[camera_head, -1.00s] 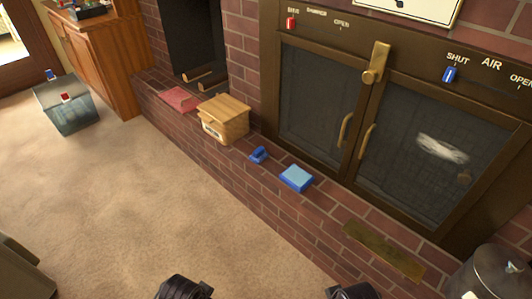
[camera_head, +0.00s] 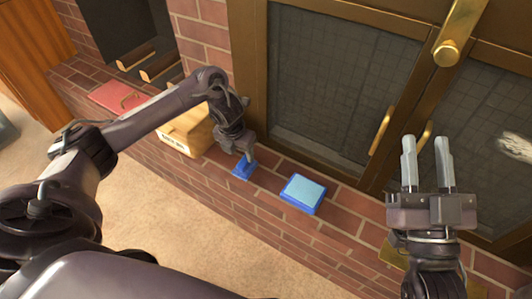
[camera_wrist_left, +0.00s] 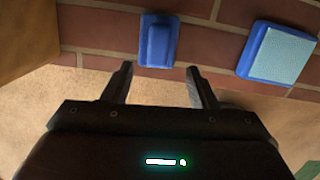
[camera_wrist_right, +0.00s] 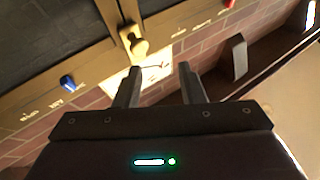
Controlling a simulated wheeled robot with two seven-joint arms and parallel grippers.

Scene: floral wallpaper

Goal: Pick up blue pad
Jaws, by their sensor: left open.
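Two blue things lie on the brick ledge: a small all-blue pad with a raised block or grip (camera_head: 242,171) and a square blue one with a pale blue top (camera_head: 302,192). Both also show in the left wrist view, the small one (camera_wrist_left: 157,42) in the middle and the square one (camera_wrist_left: 281,53) at right. My left gripper (camera_head: 249,157) is over the small blue pad in the head view and partly hides it. In the left wrist view its open fingers point at that pad, which lies just beyond the tips. My right gripper (camera_head: 427,155) is open and empty, in front of the metal doors.
A wooden box (camera_head: 188,132) stands on the ledge left of the small pad, partly behind my left arm. A red item (camera_head: 112,97) lies farther left. Brass-framed doors with handles (camera_head: 383,130) rise behind the ledge. Open carpet (camera_head: 215,225) lies in front.

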